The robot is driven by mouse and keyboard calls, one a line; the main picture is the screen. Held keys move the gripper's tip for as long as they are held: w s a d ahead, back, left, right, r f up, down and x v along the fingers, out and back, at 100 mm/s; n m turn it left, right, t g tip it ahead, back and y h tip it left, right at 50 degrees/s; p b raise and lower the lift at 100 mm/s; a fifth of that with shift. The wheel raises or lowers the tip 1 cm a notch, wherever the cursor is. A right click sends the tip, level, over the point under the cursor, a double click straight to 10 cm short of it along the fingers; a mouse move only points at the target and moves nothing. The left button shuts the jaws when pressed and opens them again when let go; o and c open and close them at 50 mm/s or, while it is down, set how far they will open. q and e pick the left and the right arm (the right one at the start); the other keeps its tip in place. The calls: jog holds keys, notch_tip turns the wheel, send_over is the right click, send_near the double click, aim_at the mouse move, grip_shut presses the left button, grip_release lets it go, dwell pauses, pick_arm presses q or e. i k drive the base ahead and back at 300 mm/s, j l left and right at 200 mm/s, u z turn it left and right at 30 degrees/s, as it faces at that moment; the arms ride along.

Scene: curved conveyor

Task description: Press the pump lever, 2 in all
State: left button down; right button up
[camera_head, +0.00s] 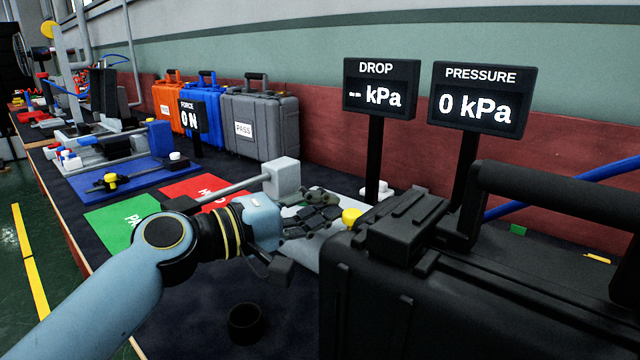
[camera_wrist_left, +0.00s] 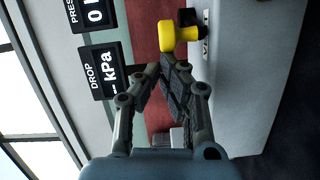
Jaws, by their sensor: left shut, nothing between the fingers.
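A grey rod (camera_head: 232,187) runs from a pale grey block (camera_head: 282,178) down to a dark end at its left; it looks like the pump lever, but I cannot be sure. My left gripper (camera_head: 322,212) is to the right of the rod and just left of a yellow knob (camera_head: 351,216). In the left wrist view the fingers (camera_wrist_left: 168,70) are shut and empty, and the yellow knob (camera_wrist_left: 180,36) is just beyond their tips. I cannot tell whether they touch it. My right gripper is not in view.
The PRESSURE display (camera_head: 478,101) reads 0 kPa and the DROP display (camera_head: 380,89) shows dashes. A black case (camera_head: 440,285) stands close on the right. Green (camera_head: 125,215) and red (camera_head: 200,188) mats lie to the left. Orange, blue and grey (camera_head: 260,120) cases stand behind.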

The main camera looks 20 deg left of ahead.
aim_at(183, 204)
jog(key=k+j, duration=0.1)
jog(key=j, duration=0.15)
jog(key=k+j, duration=0.2)
jog(key=k+j+z, duration=0.1)
jog(key=k, duration=0.35)
jog(key=j, duration=0.1)
